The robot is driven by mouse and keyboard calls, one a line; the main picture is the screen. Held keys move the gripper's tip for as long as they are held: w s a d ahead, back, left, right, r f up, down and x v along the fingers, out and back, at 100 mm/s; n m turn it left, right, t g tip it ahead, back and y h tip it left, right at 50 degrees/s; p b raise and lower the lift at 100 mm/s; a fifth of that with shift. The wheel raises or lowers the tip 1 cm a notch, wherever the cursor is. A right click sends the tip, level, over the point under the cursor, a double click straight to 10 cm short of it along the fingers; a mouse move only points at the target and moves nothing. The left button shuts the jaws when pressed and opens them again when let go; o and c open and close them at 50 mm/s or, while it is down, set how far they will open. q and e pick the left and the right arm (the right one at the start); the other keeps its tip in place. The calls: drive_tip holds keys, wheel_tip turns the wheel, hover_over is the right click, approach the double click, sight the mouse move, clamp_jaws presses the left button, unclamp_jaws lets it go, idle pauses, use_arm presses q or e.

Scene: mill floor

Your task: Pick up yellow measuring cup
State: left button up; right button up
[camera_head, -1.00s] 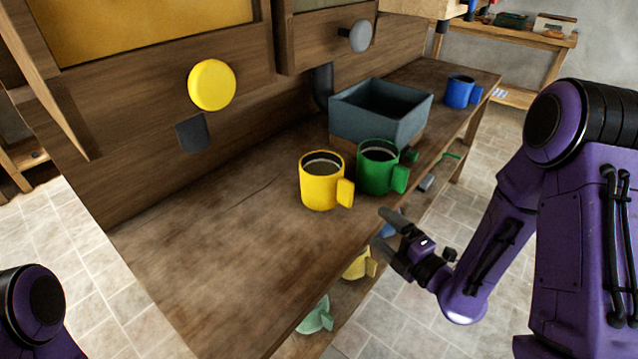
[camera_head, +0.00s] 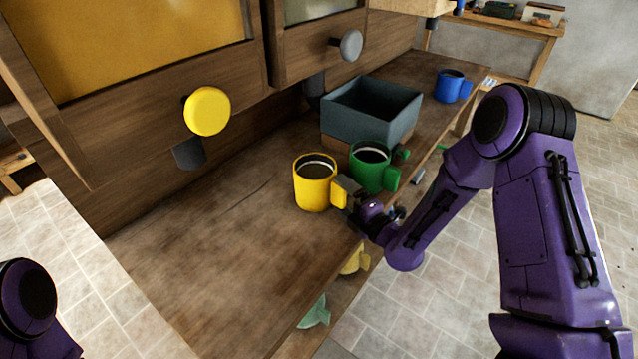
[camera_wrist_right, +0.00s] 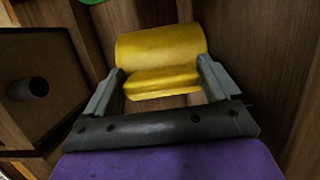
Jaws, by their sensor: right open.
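The yellow measuring cup (camera_head: 314,184) stands upright on the wooden counter, its block-like handle pointing right toward my right arm. My right gripper (camera_head: 347,190) is at this handle, with its jaws open. In the right wrist view the yellow cup (camera_wrist_right: 160,48) lies ahead, and its handle (camera_wrist_right: 160,83) sits between the two open fingers of the right gripper (camera_wrist_right: 160,88). Small gaps seem to show beside the handle; contact is hard to tell. My left gripper is out of view; only part of my left arm shows at lower left.
A green cup (camera_head: 368,168) stands close behind the yellow one, near the right gripper. A grey-blue bin (camera_head: 372,112) and a blue cup (camera_head: 448,87) are farther back. Another yellow item (camera_head: 354,262) and a pale green one (camera_head: 315,312) sit below the counter edge. The counter's near left is bare.

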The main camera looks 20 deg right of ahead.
drive_tip(key=c, duration=1.2)
drive_tip(key=shift+r, duration=0.35)
drive_tip(key=shift+c, duration=0.3)
wheel_tip(320, 180, up, 3)
drive_tip(key=shift+f, duration=0.1)
drive_tip(key=s+d+r+p, duration=0.3)
drive_tip(key=s+r+p, duration=0.6)
drive_tip(key=s, duration=0.4)
drive_tip(key=shift+s+d+r+p, duration=0.15)
drive_tip(key=shift+s+r+p, duration=0.15)
drive_tip(key=shift+p, duration=0.55)
